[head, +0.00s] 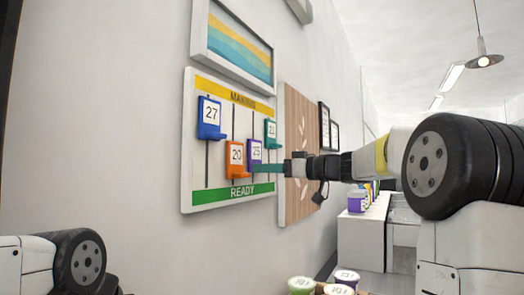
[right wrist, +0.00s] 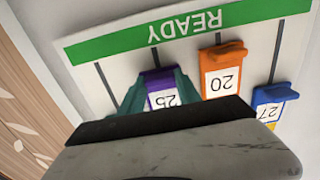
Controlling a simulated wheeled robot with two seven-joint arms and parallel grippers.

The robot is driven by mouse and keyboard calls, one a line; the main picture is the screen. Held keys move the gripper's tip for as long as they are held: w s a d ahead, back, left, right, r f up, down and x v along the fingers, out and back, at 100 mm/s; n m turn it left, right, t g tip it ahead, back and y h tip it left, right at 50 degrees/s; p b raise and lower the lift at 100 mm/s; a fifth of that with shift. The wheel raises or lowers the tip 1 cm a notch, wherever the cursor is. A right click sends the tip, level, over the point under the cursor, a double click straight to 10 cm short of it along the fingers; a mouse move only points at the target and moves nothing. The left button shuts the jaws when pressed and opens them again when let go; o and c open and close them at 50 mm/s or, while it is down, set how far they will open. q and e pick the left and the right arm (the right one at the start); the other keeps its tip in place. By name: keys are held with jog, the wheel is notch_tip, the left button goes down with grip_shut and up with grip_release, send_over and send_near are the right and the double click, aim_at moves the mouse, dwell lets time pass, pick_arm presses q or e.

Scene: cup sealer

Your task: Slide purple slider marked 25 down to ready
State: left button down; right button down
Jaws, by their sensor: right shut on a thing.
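The purple slider marked 25 (head: 255,150) is on its vertical slot in the white board (head: 214,201), in the lower part, a little above the green READY band (head: 241,191). In the right wrist view the purple slider (right wrist: 158,78) shows between the two teal fingers, with a short gap between it and the READY band (right wrist: 190,32). My right gripper (head: 258,168) is shut on the purple slider; its fingers hide part of it. My left gripper is out of view.
The orange slider marked 20 (head: 235,158) is close to the left of the purple one. The blue slider marked 27 (head: 209,117) and a teal slider (head: 270,130) sit higher. A wooden panel (head: 298,115) hangs right of the board. Cups (head: 302,285) stand below.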

jog(key=shift+f, duration=1.05)
jog(key=c, duration=0.8)
grip_release()
jog(key=shift+c, duration=0.2)
jog(key=shift+d, duration=0.15)
jog(key=v, duration=0.7)
jog(key=shift+s+d, duration=0.25)
